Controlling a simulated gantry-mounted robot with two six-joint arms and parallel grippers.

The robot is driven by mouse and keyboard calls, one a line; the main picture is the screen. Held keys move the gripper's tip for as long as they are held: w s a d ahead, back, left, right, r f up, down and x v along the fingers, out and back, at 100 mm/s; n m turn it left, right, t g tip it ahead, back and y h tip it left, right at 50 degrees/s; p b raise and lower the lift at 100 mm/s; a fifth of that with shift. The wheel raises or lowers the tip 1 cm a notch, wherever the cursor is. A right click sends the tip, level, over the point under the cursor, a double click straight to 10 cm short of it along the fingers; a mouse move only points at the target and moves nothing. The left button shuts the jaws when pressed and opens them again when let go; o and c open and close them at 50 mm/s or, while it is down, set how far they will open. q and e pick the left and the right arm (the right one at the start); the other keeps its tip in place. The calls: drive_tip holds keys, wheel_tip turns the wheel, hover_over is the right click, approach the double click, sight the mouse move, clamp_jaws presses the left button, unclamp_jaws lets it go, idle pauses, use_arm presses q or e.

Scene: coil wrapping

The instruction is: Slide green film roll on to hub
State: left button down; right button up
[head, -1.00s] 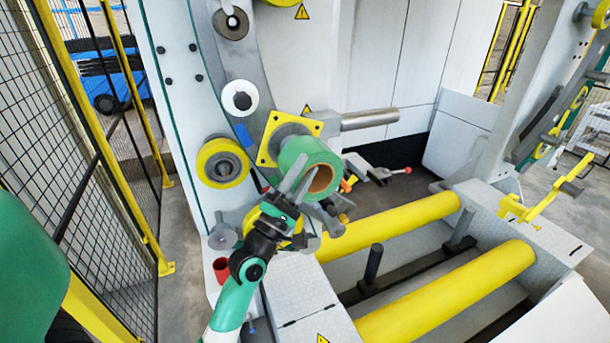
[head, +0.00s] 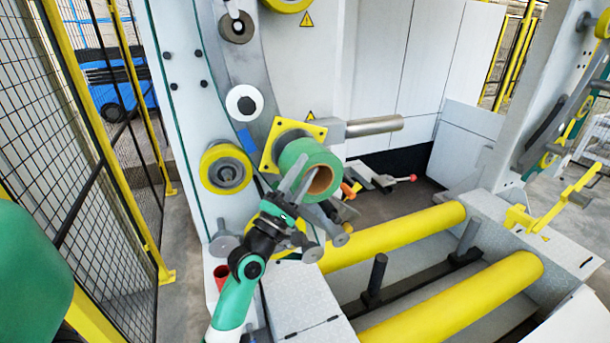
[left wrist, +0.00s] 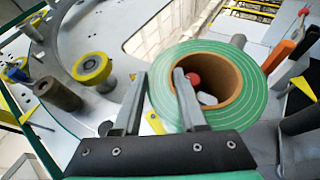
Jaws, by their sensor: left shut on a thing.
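The green film roll (head: 303,160) has a brown hollow core and is held by my left gripper (head: 297,180). In the left wrist view one finger sits inside the core and the other outside, so the gripper (left wrist: 160,76) is shut across the wall of the roll (left wrist: 240,110). The hub (head: 284,142) is a grey cylinder on a yellow square plate (head: 318,130). The roll overlaps the front of the hub in the head view; I cannot tell whether they touch. In the left wrist view the hub is hidden. My right gripper is not in view.
A bare metal shaft (head: 374,125) sticks out right of the plate. A yellow-rimmed roller (head: 225,170) and a white disc (head: 243,103) are on the machine wall to the left. Grey rods (head: 338,236) stick out below the roll. Two long yellow rollers (head: 400,235) lie at lower right.

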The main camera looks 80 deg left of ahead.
use_arm(q)
drive_tip(key=shift+s+a+r+b, duration=0.1)
drive_tip(key=shift+s+a+b, duration=0.05)
drive_tip(key=shift+a+b, duration=0.6)
drive_tip(key=shift+s+a+r+b, duration=0.15)
drive_tip(key=shift+a+b, duration=0.4)
drive_tip(key=shift+a, duration=0.4)
drive_tip(key=shift+c, duration=2.2)
unclamp_jaws()
drive_tip(key=shift+f, duration=0.15)
drive_tip(key=shift+o, duration=0.3)
drive_tip(key=shift+w+a+f, duration=0.1)
drive_tip(key=shift+f, duration=0.05)
drive_tip(key=shift+f, duration=0.4)
drive_tip(key=r+b+v, duration=0.1)
drive_tip(key=b+v, duration=0.2)
drive_tip(key=v, duration=0.8)
drive_tip(key=shift+s+d, duration=0.25)
